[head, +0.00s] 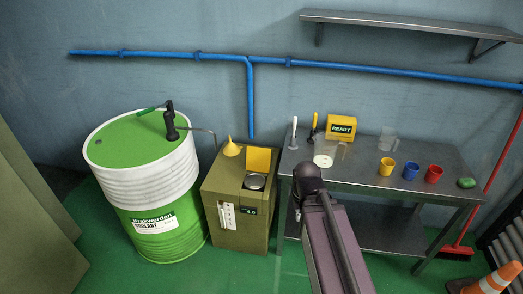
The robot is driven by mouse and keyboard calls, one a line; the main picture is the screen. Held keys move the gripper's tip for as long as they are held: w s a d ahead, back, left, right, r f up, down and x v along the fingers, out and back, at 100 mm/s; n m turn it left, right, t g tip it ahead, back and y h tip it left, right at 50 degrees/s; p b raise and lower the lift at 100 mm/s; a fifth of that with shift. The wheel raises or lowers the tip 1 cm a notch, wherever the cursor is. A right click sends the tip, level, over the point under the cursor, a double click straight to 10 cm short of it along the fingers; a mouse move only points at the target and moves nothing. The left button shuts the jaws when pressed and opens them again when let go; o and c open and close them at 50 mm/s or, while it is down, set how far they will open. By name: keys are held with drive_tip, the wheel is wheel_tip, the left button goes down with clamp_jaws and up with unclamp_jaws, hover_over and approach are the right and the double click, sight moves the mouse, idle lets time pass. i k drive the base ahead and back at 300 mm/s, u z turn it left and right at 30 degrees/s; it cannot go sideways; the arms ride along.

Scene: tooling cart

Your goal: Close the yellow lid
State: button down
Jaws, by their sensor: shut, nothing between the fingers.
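The yellow lid (258,160) is a flat square flap on top of the olive-green cabinet (229,193). My arm reaches up from the bottom of the head view and ends in a dark joint to the right of the cabinet, well apart from the lid. My gripper cannot be made out; it seems hidden behind the arm.
A yellow funnel (231,148) sits on the cabinet, left of the lid. A green-and-white drum (145,190) with a pump stands at left. At right, a steel table (345,168) holds a yellow READY box (341,127), several cups and tools. A blue pipe runs along the wall.

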sight(258, 159)
drive_tip(key=u, duration=0.25)
drive_tip(key=i, duration=1.25)
drive_tip(key=z, duration=0.15)
